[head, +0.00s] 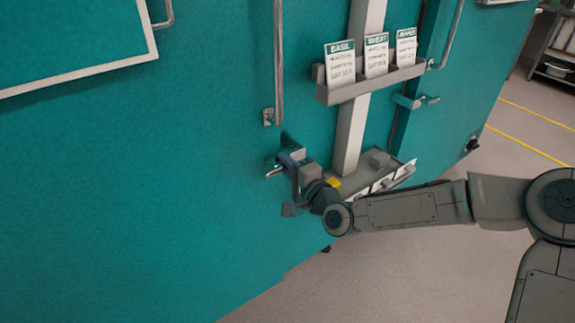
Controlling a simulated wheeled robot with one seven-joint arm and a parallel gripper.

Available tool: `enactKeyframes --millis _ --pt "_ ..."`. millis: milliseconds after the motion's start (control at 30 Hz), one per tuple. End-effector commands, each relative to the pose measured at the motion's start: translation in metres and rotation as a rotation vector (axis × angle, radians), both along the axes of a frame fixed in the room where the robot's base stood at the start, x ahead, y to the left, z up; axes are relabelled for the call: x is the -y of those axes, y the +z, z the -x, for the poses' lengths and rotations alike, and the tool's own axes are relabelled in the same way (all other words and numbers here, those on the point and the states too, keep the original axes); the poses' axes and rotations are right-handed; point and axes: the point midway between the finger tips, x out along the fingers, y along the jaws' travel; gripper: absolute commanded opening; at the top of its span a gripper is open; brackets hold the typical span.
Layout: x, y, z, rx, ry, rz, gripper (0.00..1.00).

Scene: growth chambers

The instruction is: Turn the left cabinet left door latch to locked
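The teal cabinet door (170,150) fills the left and middle of the head view. Its latch (273,173) sits low on the door, below the long vertical handle. A short light metal end of the latch sticks out to the left of my gripper. My gripper (290,166) is at the latch, close against the door face, with my arm reaching in from the right. The gripper and wrist hide most of the latch, so its exact angle is unclear. I cannot tell whether the fingers are open or shut on it.
A long vertical handle (279,65) rises above the latch. A rack (370,84) holds cards marked Basil, Wheat and Pepper on a pale post (350,135). A lower tray (384,180) is just behind my wrist. Another latch (414,101) is farther right. Floor (400,270) is clear below my arm.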

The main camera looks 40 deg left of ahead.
Motion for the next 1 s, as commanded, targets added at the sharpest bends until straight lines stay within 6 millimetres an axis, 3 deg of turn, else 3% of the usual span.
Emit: enactKeyframes --millis 467,1000 --pt "0.009 0.0 0.0 0.002 -0.005 0.001 0.36" --pt "0.101 0.0 0.034 0.001 -0.002 0.001 0.36"
